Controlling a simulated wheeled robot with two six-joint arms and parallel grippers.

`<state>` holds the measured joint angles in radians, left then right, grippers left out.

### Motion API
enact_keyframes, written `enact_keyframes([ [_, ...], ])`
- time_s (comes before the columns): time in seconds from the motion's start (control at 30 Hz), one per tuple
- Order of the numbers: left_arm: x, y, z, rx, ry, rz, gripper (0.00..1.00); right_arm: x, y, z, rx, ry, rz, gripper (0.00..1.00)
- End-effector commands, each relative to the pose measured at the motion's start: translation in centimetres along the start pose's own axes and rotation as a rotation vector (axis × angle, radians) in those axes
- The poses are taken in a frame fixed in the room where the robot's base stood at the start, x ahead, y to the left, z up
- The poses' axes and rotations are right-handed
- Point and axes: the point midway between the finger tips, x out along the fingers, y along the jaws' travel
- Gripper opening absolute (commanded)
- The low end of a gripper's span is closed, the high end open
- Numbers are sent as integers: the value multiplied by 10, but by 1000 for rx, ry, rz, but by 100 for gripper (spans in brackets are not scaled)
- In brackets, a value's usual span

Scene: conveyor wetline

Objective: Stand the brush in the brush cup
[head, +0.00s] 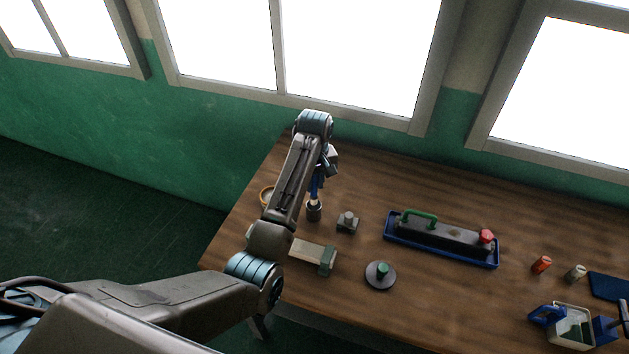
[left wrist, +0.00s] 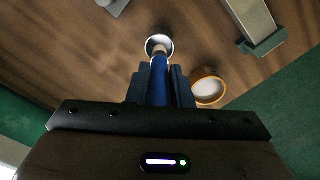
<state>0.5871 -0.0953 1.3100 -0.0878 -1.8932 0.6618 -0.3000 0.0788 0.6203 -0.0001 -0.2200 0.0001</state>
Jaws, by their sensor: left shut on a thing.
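The brush (head: 314,191) has a blue handle and a pale lower end. My left gripper (head: 318,176) is shut on the handle and holds the brush roughly upright over the brush cup (head: 314,213), a small dark grey cup on the table. In the left wrist view the brush (left wrist: 159,86) runs from between my fingers (left wrist: 159,84) to the cup's round mouth (left wrist: 153,41). Its lower end overlaps the mouth; I cannot tell how deep it sits. My right gripper is not in view.
A tan ring-shaped dish (left wrist: 208,87) stands beside the cup. Near it are a small grey block with a knob (head: 347,223), a pale block with a green end (head: 314,255) and a round dark disc (head: 380,275). A blue tray (head: 440,252) lies to the right.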

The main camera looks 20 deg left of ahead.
Motion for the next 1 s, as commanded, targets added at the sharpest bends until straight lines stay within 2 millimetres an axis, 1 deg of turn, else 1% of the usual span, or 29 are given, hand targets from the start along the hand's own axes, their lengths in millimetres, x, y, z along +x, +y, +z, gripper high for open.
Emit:
enact_keyframes([
  [1.0,24,0,0,0,0,0,0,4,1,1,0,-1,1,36],
])
